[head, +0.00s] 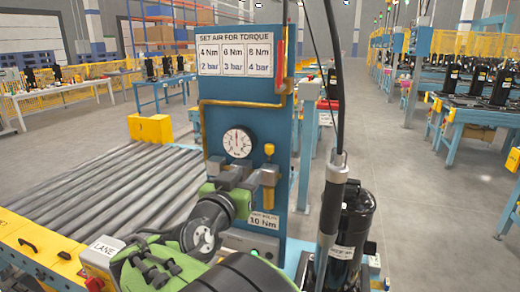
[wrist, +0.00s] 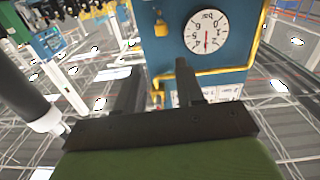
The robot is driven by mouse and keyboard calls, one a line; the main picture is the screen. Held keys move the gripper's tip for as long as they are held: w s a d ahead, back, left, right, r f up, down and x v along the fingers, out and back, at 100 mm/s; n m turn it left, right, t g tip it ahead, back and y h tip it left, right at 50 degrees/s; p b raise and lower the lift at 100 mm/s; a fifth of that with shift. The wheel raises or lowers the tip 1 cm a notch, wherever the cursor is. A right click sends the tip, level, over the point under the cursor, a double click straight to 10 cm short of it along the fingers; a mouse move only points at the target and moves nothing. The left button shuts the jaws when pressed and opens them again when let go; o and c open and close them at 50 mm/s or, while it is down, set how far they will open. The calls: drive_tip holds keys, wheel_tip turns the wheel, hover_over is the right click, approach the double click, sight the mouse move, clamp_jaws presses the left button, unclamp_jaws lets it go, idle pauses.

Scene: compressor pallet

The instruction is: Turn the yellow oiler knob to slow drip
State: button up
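The yellow oiler knob (head: 269,149) stands on the blue panel (head: 245,110), right of the round white gauge (head: 237,142). In the wrist view, which is upside down, the knob (wrist: 161,28) shows left of the gauge (wrist: 206,32). My gripper (wrist: 158,78) is open, its two dark fingers apart with nothing between them. The knob lies beyond the fingertips and is not touched. In the head view my green arm reaches toward the panel and hides part of the fittings below the gauge; the fingers are hard to tell from these fittings.
A sign (head: 235,54) on the panel lists torques and pressures. A 10 Nm label (head: 264,220) is lower down. A roller conveyor (head: 110,190) lies to the left. A black compressor (head: 350,235) and a hanging tool (head: 333,195) are close on the right.

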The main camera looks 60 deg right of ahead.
sight(268, 149)
drive_tip(key=d+p, duration=0.1)
drive_tip(key=d, duration=0.4)
drive_tip(key=w+d, duration=0.1)
drive_tip(key=d, duration=0.4)
drive_tip(key=w+d+p, duration=0.1)
drive_tip(key=d, duration=0.4)
drive_tip(key=shift+w+d+p, duration=0.2)
drive_tip(key=shift+p, duration=0.15)
drive_tip(key=shift+c, duration=0.3)
